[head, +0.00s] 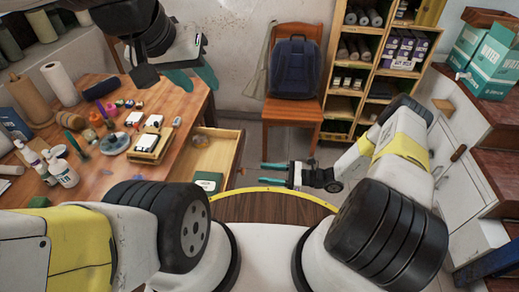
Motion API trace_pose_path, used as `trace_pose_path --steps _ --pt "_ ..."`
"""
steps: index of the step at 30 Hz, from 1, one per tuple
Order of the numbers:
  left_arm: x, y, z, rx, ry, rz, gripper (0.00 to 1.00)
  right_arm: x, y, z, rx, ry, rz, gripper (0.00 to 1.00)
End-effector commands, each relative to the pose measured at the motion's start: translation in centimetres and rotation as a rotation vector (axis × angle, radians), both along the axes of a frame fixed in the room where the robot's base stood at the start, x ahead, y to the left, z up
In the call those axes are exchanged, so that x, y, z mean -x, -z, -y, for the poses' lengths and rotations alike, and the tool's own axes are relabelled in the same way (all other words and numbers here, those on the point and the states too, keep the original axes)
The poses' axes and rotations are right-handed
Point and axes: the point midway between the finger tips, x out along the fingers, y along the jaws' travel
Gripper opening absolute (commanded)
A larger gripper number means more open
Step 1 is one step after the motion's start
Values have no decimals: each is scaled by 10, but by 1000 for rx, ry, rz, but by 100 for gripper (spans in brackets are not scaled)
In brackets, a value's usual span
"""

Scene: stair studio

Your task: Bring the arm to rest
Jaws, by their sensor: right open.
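My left gripper (199,85) is at the upper left, raised over the far part of the wooden workbench. Its two teal fingers are apart with nothing seen between them. My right gripper (264,176) is near the middle, beyond the round brown surface with the yellow edge. It points left, its two teal fingers apart and empty, over the floor right of the open drawer. My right arm is folded in from the right side.
The workbench (105,178) at left holds bottles, rolls, tape and small blocks. Its drawer (226,145) is open, with a green box (208,181) inside. A wooden chair (292,112) bears a blue backpack (294,68). Shelves (340,104) stand behind; a white cabinet and stairs are at right.

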Motion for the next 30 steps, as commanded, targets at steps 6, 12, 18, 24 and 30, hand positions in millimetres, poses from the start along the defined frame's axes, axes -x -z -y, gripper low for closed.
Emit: trace_pose_path --steps 6,12,18,24,30 --pt "0 0 0 0 0 0 39 0 0 4 0 -1 1 48" --pt "0 0 0 0 0 0 39 0 0 3 0 -1 1 48" --pt "0 0 0 0 0 0 39 -1 -5 5 11 -14 15 48" --pt "0 0 0 0 0 0 39 -12 -53 21 122 -137 146 48" --pt "0 0 0 0 0 0 39 -14 -126 41 300 -320 346 48"
